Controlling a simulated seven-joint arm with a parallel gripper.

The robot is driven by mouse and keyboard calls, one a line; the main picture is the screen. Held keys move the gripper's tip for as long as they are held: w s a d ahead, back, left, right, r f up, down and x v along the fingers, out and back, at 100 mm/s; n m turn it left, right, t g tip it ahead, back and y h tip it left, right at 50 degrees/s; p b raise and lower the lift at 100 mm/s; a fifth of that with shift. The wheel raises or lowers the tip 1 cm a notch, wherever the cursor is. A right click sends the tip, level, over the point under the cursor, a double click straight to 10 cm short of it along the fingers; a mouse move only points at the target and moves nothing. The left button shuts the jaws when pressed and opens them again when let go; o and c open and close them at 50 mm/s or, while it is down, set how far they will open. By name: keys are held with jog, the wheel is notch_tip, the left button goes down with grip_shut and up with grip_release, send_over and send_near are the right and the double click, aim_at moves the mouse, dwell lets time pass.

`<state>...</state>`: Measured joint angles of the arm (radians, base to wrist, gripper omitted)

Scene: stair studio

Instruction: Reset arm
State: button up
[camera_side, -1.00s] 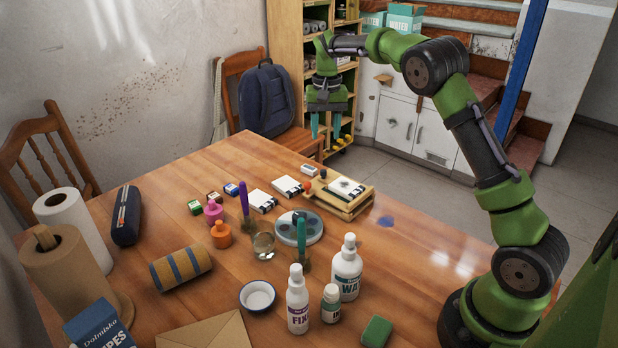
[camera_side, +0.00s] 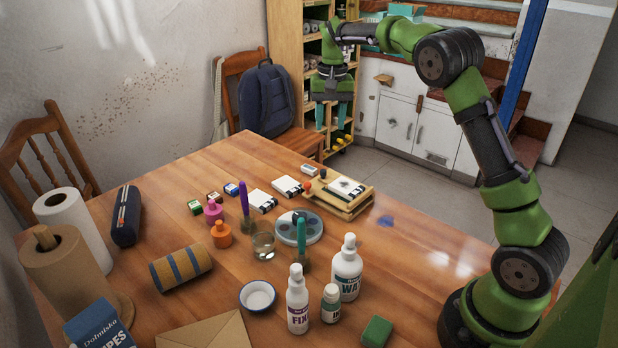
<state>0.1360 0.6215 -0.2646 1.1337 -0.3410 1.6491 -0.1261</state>
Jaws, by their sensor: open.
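My gripper (camera_side: 331,114) hangs in the air near the top middle of the side view, with its teal fingers pointing down. The fingers are apart with nothing between them. It appears above and beyond the far edge of the wooden table (camera_side: 165,235), in front of the shelf in the picture. My green and black arm arches up from the right side to it.
On the table are a wooden press board (camera_side: 340,197), a round palette (camera_side: 285,228), a glass (camera_side: 263,246), a white bowl (camera_side: 258,297), white bottles (camera_side: 346,268), a striped roll (camera_side: 181,267) and a green sponge (camera_side: 376,331). A chair with a backpack (camera_side: 267,98) stands behind.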

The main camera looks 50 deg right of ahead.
jog(key=s+a+r+n+t+y, duration=0.1)
jog(key=s+a+r+n+t, duration=0.1)
jog(key=s+a, duration=0.7)
jog(key=s+a+r+n+t+y, duration=0.1)
jog(key=s+a+t, duration=0.3)
jog(key=s+a, duration=0.5)
jog(key=s+r+n, duration=0.1)
jog(key=s, duration=0.6)
jog(key=shift+s+r+n+t, duration=0.3)
jog(key=shift+s+r+t, duration=0.05)
jog(key=shift+s+t, duration=0.05)
